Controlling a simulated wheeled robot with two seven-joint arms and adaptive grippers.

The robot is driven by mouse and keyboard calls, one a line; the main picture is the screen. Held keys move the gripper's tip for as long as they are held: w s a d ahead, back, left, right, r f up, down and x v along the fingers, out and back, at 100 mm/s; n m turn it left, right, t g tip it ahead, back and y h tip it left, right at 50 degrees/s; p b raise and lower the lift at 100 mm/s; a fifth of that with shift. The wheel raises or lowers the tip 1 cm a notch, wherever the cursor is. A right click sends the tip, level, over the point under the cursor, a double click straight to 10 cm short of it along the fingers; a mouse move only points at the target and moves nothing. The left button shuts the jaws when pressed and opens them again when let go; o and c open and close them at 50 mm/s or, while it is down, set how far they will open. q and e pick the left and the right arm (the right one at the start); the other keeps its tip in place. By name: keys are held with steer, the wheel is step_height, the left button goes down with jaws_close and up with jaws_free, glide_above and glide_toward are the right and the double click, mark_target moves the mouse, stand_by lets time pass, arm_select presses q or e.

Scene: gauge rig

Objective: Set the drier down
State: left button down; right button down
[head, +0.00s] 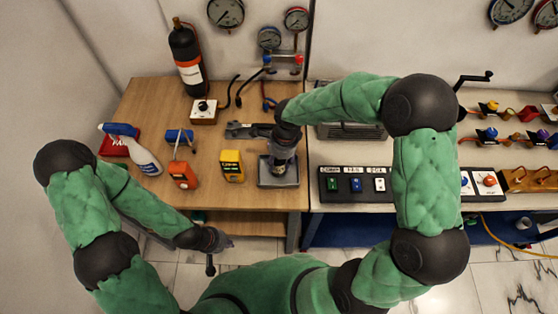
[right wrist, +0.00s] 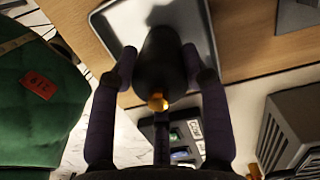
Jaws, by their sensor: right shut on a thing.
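The drier (right wrist: 160,62) is a dark rounded body with a small brass-coloured tip. In the right wrist view it sits between the two fingers of my right gripper (right wrist: 159,58), which is shut on it. A shallow grey tray (right wrist: 104,22) lies behind the drier in that view. In the head view my right gripper (head: 281,160) points down over the same tray (head: 291,181), and hides most of the drier. I cannot tell whether the drier touches the tray. My left gripper (head: 214,245) is low, in front of the wooden table; its finger opening is unclear.
On the wooden table (head: 150,95), a yellow box (head: 232,166), an orange device (head: 183,175) and a spray bottle (head: 146,160) stand left of the tray. A black cylinder (head: 187,55) stands at the back. A switch panel (head: 342,184) is close on the right.

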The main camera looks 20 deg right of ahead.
steer(key=c, duration=1)
jaws_free()
steer(key=shift+f, duration=0.15)
steer(key=shift+c, duration=0.2)
steer(key=o, duration=0.4)
steer(key=shift+o, duration=0.2)
steer(key=shift+r, duration=0.6)
step_height(320, 180, up, 11)
steer(key=d+p, duration=0.1)
steer(key=p, duration=0.1)
steer(key=shift+s+d, duration=0.15)
